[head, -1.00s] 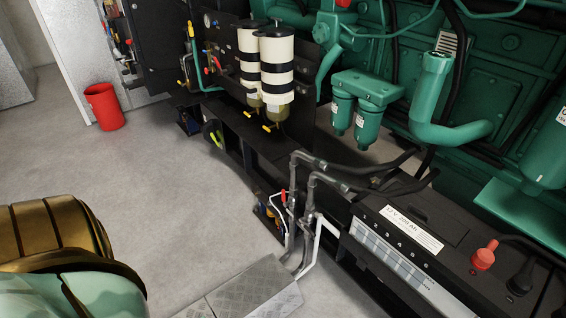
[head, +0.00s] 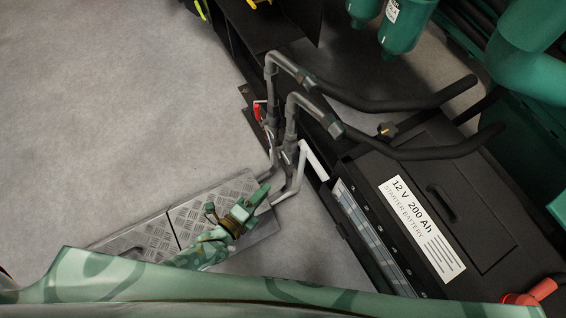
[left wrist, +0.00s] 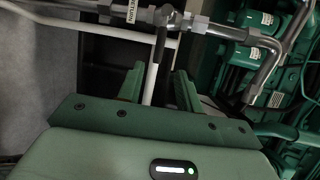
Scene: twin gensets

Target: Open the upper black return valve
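The label RETURN shows on a grey pipe (left wrist: 95,8) at the top of the left wrist view. Beside it, a metal valve body (left wrist: 168,16) has a black lever (left wrist: 160,44) hanging down toward my left gripper (left wrist: 158,78). Its two green fingers are apart, and a white rod (left wrist: 150,84) shows between them; I cannot tell whether it is part of the lever or a pipe behind. No contact is visible. In the head view my left gripper (head: 238,205) is beside the lower pipes, above the tread plate; the black lever cannot be made out there. My right gripper is not in view.
Two grey pipes (head: 292,110) rise close to the gripper and run into black hoses (head: 400,152). A red handle (head: 257,112) is on the far side. The starter battery (head: 470,195) stands right. A tread plate (head: 185,207) lies below; floor to the left is clear.

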